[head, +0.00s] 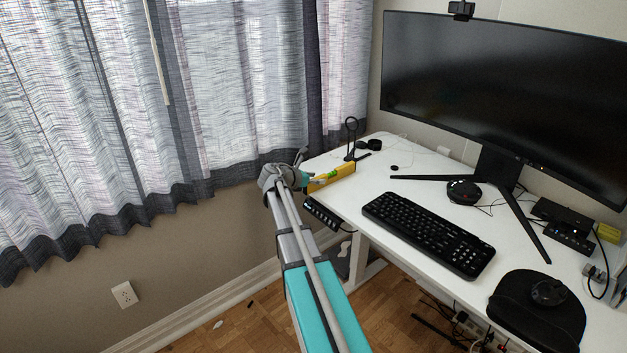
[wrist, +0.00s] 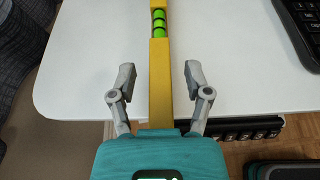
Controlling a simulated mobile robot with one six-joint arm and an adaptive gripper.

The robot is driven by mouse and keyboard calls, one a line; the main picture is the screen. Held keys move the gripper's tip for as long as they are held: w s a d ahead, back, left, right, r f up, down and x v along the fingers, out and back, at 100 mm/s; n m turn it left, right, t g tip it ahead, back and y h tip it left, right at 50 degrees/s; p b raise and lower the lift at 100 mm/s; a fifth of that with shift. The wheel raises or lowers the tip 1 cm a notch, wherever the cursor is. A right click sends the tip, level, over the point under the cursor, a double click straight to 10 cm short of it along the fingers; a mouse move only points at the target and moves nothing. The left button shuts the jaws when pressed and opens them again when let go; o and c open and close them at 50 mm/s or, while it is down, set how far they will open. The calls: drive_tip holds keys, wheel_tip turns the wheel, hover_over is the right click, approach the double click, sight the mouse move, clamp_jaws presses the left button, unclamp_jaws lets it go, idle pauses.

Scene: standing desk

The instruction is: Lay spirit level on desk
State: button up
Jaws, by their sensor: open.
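The yellow spirit level (head: 334,175) with a green vial lies on the white desk (head: 352,215) near its left corner. In the wrist view the level (wrist: 160,85) runs straight away from me, and its near end reaches to the desk's front edge or past it. My gripper (wrist: 160,75) is open, with one finger on each side of the level and a gap on both sides. In the head view my gripper (head: 308,182) is at the desk's left edge, at the near end of the level. The level's nearest end is hidden behind my gripper's body.
A black keyboard (head: 428,233) lies right of the level. A black headphone stand (head: 351,140) is behind it. A large monitor (head: 500,85) stands at the back. A black control panel (head: 322,214) hangs under the front edge. Curtains (head: 230,90) hang on the left.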

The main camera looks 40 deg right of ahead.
drive_tip(key=shift+r+p, duration=0.4)
drive_tip(key=shift+r, duration=0.1)
drive_tip(key=shift+a+r, duration=0.25)
drive_tip(key=p+v, duration=0.4)
drive_tip(key=v, duration=0.7)
drive_tip(key=shift+a+p, duration=0.2)
drive_tip(key=shift+p, duration=0.1)
drive_tip(key=shift+s, duration=0.1)
drive_tip(key=shift+f, duration=0.1)
drive_tip(key=s+a+f+m+y, duration=0.3)
drive_tip(key=s+a+m, duration=0.3)
drive_tip(key=a, duration=0.3)
drive_tip(key=s+a+f+m+y, duration=0.4)
drive_tip(key=s+a+m+y, duration=0.2)
drive_tip(key=a, duration=0.4)
drive_tip(key=s+a+f+m+g+y, duration=0.1)
drive_tip(key=s+a+f+m+y, duration=0.3)
drive_tip(key=a, duration=0.5)
drive_tip(key=s+m, duration=0.2)
drive_tip(key=s, duration=0.1)
drive_tip(key=shift+s+a+m+y, duration=0.2)
drive_tip(key=shift+m+y, duration=0.1)
drive_tip(key=shift+m, duration=0.1)
